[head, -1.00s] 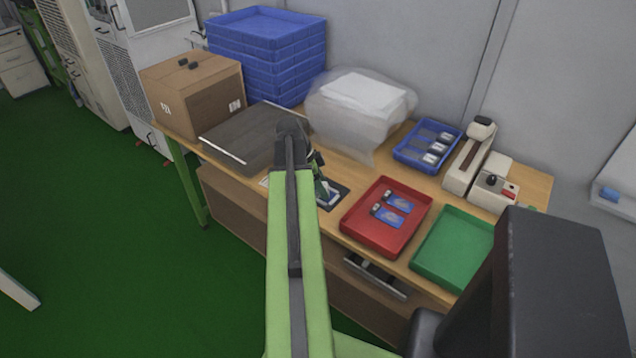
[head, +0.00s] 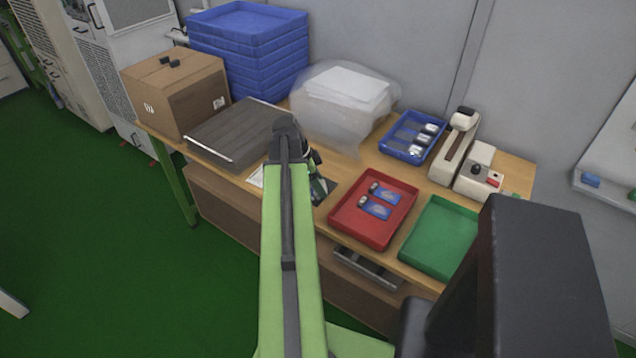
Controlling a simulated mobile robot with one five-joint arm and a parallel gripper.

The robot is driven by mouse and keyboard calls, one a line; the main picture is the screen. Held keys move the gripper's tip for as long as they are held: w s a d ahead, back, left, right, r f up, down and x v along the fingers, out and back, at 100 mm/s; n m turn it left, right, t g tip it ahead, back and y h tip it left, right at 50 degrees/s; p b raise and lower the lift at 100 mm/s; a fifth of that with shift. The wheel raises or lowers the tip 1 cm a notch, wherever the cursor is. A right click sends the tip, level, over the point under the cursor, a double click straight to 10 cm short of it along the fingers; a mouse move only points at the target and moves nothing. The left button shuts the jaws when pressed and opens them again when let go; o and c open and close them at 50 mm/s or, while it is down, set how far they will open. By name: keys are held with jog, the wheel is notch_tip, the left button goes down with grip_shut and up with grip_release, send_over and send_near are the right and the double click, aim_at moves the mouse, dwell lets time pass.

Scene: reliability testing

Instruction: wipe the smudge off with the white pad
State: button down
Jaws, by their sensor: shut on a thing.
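My green arm reaches over the wooden table (head: 346,168) and hides part of it. My gripper (head: 317,180) points down at its front edge, just right of the arm, over a small dark mat (head: 327,192). It is shut on a small pale thing, which I take to be the white pad (head: 319,185); little of it shows. I cannot tell whether the pad touches the surface below. The smudge cannot be made out in this view.
A red tray (head: 345,225) with small blue-labelled parts and a green tray (head: 437,235) stand right of the gripper. A grey slab (head: 235,132), a carton (head: 160,85) and stacked blue crates (head: 250,45) are left. A plastic-wrapped bundle (head: 345,95) stands behind.

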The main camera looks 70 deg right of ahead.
jog(key=shift+r+p, duration=2.1)
jog(key=shift+r, duration=0.45)
notch_tip(320, 180, up, 3)
jog(key=p, duration=0.3)
jog(key=shift+r, duration=0.15)
